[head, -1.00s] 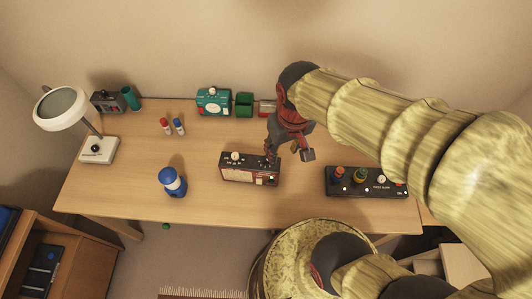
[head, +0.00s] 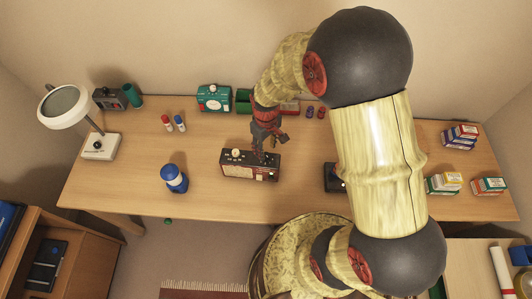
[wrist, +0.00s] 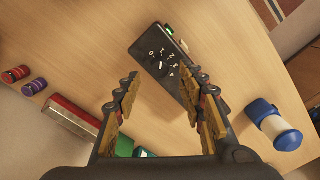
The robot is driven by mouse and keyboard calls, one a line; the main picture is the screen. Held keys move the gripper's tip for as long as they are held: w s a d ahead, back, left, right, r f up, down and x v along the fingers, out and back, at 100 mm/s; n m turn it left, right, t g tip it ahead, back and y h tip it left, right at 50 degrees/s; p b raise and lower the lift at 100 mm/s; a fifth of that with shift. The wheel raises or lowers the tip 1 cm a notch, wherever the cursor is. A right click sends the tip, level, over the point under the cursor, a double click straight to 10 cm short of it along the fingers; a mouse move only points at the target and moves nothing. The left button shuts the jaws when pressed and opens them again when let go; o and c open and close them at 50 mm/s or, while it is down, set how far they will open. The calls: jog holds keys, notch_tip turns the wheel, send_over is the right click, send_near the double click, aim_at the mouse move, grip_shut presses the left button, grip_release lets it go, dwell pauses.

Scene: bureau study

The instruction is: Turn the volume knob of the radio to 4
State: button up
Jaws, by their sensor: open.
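The radio (head: 238,171) is a dark box with a red and cream front, standing on the desk. Its top shows in the wrist view (wrist: 181,84), with a dial numbered 0 to 4. The volume knob (wrist: 160,65) carries a white pointer mark that seems to aim near 2, but it is too small to be sure. The knob also shows as a pale spot in the head view (head: 236,153). My gripper (head: 270,146) is open and empty above the radio's back edge, right of the knob. In the wrist view its fingers (wrist: 163,88) are spread, with the dial beyond and between them.
A blue and white jar (head: 174,179) stands left of the radio. Desk between is clear.

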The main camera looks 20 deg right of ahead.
aim_at(266, 155)
jog(key=shift+f, duration=1.9)
jog(key=shift+c, duration=0.3)
grip_shut()
